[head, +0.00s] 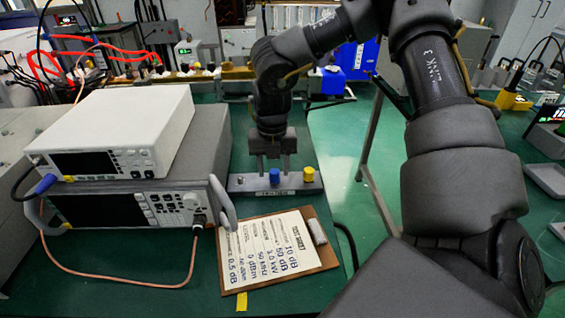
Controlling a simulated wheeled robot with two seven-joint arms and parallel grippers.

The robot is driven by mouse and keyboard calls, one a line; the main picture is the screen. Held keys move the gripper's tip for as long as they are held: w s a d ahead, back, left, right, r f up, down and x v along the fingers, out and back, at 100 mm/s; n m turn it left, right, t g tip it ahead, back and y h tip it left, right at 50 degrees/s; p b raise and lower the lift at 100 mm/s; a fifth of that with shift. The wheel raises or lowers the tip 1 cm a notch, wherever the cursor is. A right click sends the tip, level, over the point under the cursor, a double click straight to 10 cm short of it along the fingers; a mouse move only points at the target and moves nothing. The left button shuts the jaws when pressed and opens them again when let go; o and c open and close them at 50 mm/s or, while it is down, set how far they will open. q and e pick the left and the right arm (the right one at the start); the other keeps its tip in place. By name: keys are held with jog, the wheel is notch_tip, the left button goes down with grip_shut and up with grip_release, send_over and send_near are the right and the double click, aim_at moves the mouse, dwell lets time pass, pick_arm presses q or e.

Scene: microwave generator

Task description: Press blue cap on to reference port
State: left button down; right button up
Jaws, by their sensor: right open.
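The blue cap (274,176) stands upright on a grey bar-shaped holder (245,184), left of a yellow cap (308,174). My right gripper (274,168) points down over the holder, open, with one finger on each side of the blue cap's position. Whether the fingers touch the cap or are level with it I cannot tell. A grey instrument (130,209) with a dark screen stands at left. A copper-coloured cable ends at a connector (198,219) on its front. I cannot tell which socket is the reference port. My left gripper is out of view.
A white instrument (130,125) sits on the grey one, with a blue plug (45,184) at its left front corner. A clipboard (272,255) with a printed sheet lies before the holder. The green table (310,295) has some free room at front right.

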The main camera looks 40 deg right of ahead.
jog(key=shift+d, duration=0.1)
jog(key=shift+b, duration=0.35)
dwell(0.3)
jog(key=shift+c, duration=0.3)
jog(key=shift+s, duration=0.1)
grip_shut()
dwell(0.4)
